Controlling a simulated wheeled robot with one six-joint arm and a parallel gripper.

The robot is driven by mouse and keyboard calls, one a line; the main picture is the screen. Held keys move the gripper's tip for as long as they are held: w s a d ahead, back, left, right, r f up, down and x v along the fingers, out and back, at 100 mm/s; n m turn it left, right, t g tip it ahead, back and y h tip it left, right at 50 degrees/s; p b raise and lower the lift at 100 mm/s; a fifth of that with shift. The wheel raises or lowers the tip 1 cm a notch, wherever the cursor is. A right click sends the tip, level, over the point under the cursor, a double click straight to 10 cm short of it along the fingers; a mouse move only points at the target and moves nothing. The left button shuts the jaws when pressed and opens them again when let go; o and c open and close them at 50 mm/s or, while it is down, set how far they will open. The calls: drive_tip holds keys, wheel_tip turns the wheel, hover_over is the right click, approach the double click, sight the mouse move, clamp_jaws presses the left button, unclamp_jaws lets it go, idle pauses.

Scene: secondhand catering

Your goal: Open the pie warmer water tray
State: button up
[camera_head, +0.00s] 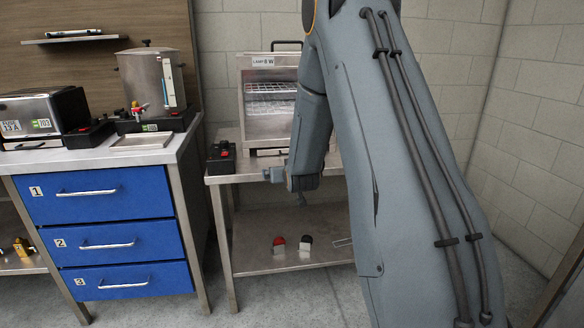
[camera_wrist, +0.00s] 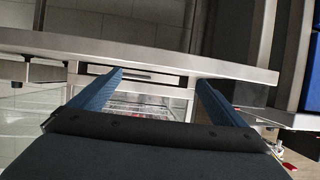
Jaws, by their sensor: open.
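The pie warmer (camera_head: 270,62) is a steel cabinet with a lamp label and a wire rack inside, on a steel table at the back. My arm hides its right side and part of its base. In the wrist view, which looks upside down, a narrow steel front with a dark slot (camera_wrist: 135,76), apparently the water tray, lies by the table edge, below the wire rack. It looks shut. My gripper (camera_head: 270,174) is at the table's front edge, before the warmer.
A black control box with a red button (camera_head: 221,157) stands left of the warmer. The steel table (camera_head: 228,178) has a lower shelf (camera_head: 250,252) holding small red and black items. A blue drawer unit (camera_head: 98,196) with a steel urn (camera_head: 152,80) on top stands at left.

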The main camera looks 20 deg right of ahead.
drive_tip(key=w+d+t, duration=0.1)
drive_tip(key=w+d, duration=0.1)
drive_tip(key=w+d+t+h+b, duration=0.1)
drive_tip(key=w+d, duration=0.1)
drive_tip(key=d, duration=0.1)
drive_tip(key=w+d+f+t+h+b, duration=0.1)
drive_tip(key=d+t, duration=0.1)
drive_tip(key=shift+w+d+f+m, duration=0.1)
drive_tip(key=shift+w+d+m, duration=0.15)
drive_tip(key=shift+w+m, duration=0.15)
drive_tip(key=shift+b+x, duration=0.3)
drive_tip(key=shift+x, duration=3.55)
